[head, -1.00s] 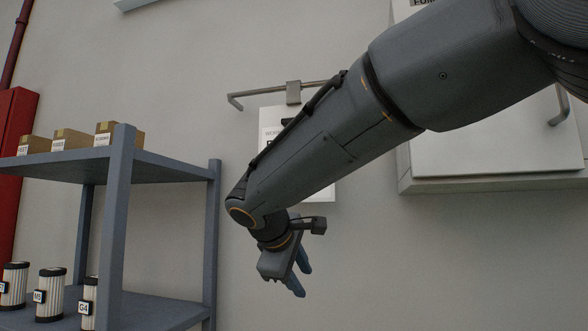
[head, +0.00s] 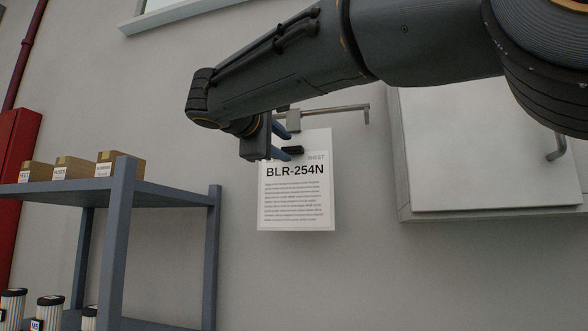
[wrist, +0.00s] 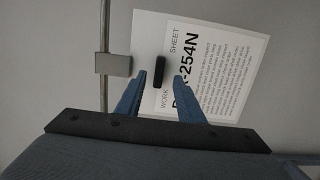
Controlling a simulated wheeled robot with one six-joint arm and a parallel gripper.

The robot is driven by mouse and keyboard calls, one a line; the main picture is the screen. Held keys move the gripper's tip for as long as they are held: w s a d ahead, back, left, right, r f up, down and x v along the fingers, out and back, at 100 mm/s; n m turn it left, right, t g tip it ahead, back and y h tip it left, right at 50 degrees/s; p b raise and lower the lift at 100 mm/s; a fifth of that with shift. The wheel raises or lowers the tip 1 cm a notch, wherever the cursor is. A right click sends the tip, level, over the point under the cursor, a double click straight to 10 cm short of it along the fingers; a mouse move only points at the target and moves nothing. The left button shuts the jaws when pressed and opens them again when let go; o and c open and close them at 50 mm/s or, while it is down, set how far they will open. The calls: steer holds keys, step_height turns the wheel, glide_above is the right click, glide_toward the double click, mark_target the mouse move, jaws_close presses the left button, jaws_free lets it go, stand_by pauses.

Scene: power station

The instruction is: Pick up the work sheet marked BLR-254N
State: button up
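The white work sheet marked BLR-254N (head: 296,200) hangs against the wall below a grey clip (head: 293,121) on a metal rail. It also shows in the wrist view (wrist: 232,75), turned sideways, its heading partly hidden by a finger. A small black tab (wrist: 160,71) sits at the sheet's top part. My gripper (head: 287,141) is at the sheet's upper left in the head view. In the wrist view its two blue fingers (wrist: 161,77) are apart, with the tab showing between their tips. I cannot tell whether the tips reach around the tab or stop short.
The metal rail (head: 340,109) runs just above the sheet. A white wall box (head: 475,150) with a handle stands to the right. A grey shelf (head: 165,190) with several cartons and filter cylinders is at the left. The wall below the sheet is clear.

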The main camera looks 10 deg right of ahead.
mark_target(289, 149)
steer(key=shift+p+x, duration=0.55)
steer(key=shift+x, duration=0.55)
steer(key=shift+w+d+r, duration=0.1)
steer(key=shift+w+d, duration=0.15)
steer(key=shift+w, duration=0.25)
jaws_close()
